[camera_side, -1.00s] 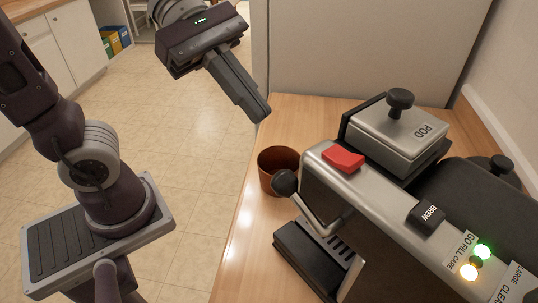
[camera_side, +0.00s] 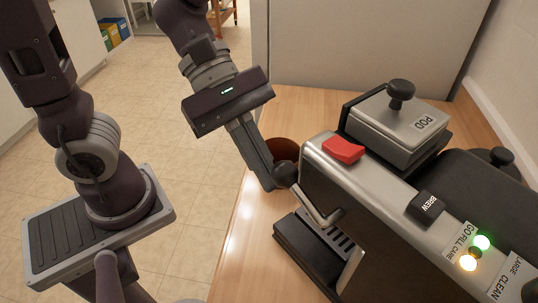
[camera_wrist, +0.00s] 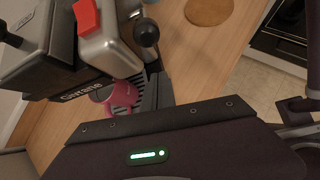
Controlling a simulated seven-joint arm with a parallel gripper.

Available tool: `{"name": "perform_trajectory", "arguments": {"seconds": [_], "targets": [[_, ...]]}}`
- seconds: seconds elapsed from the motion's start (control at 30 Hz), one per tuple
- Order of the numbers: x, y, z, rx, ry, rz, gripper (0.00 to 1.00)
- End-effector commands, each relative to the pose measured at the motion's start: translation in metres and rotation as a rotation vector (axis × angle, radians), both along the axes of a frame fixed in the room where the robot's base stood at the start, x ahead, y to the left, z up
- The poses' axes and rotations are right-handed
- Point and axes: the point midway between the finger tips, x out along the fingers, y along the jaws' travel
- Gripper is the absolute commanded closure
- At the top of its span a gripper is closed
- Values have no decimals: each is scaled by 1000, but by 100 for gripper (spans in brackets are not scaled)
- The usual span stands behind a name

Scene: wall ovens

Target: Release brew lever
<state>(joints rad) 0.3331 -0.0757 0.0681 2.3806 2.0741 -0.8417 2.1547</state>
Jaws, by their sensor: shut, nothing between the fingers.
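The coffee machine (camera_side: 375,190) stands on the wooden counter. A bent metal lever (camera_side: 320,212) with a black ball knob (camera_side: 287,174) sticks out at the machine's left end. In the wrist view the knob (camera_wrist: 146,32) shows clear of my gripper's body. My gripper (camera_side: 272,186) is shut and empty, its fingers pointing down beside the knob; the side view does not show whether they touch it. The fingertips are not clear in the wrist view.
A red button (camera_side: 343,150) and a POD lid (camera_side: 400,130) with a black knob are on top of the machine. A brown cup (camera_side: 284,149) is partly hidden behind my fingers. Green and amber lights (camera_side: 476,250) glow.

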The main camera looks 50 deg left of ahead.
Motion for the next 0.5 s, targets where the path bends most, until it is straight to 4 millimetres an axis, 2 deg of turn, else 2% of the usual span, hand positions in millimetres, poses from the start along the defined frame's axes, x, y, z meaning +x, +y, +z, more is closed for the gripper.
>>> {"name": "perform_trajectory", "arguments": {"seconds": [0.2,0.5], "targets": [[-4,-15,28,-2,-5,-2,100],[-5,-18,36,-1,-1,1,100]]}}
